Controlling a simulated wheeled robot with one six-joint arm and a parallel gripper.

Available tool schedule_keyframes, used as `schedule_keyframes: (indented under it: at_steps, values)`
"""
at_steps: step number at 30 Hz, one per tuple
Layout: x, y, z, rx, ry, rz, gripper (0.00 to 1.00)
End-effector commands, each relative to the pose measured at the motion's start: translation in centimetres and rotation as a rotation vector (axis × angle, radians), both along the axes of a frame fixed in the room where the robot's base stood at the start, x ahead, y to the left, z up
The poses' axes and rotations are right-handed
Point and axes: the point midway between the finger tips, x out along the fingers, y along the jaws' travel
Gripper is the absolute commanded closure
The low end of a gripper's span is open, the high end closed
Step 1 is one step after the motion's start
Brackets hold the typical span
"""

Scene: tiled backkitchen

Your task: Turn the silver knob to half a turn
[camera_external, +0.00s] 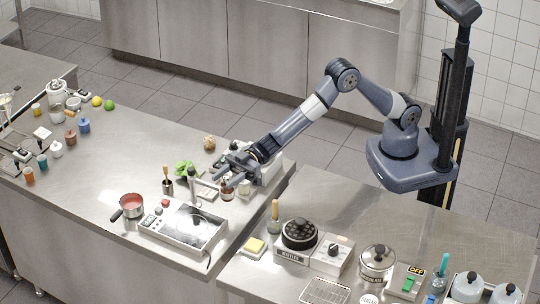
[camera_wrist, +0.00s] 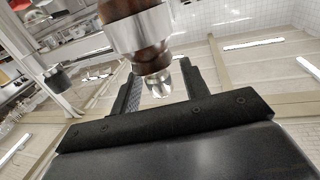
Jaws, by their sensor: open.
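My gripper (camera_external: 231,170) is lowered over the left counter. In the wrist view my gripper (camera_wrist: 158,70) is open, with one dark finger on each side of a small shiny silver rounded piece. That piece looks like the silver knob (camera_wrist: 157,86); it sits at the end of a brown and silver body (camera_wrist: 142,32). I see a gap at each finger, and cannot tell any contact. In the external view a small brown and silver thing (camera_external: 227,191) stands just below the gripper; its top is partly hidden by the fingers.
A steel-sided machine (camera_external: 268,170) stands close to the right of the gripper. A tap (camera_external: 192,185), green leaves (camera_external: 184,168) and a panelled unit (camera_external: 184,226) are near on the left. The right counter holds a box with a black dial (camera_external: 333,250).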

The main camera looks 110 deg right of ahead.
Motion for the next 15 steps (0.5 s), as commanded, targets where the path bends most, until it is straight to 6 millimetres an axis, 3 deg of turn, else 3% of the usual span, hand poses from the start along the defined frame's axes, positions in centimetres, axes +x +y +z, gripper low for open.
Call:
schedule_keyframes:
  at_steps: [4,15]
  values:
    - [-0.02,-0.01,-0.02,0.000,0.000,0.000,0.58]
    - [-0.03,-0.03,-0.01,0.000,0.000,0.000,0.89]
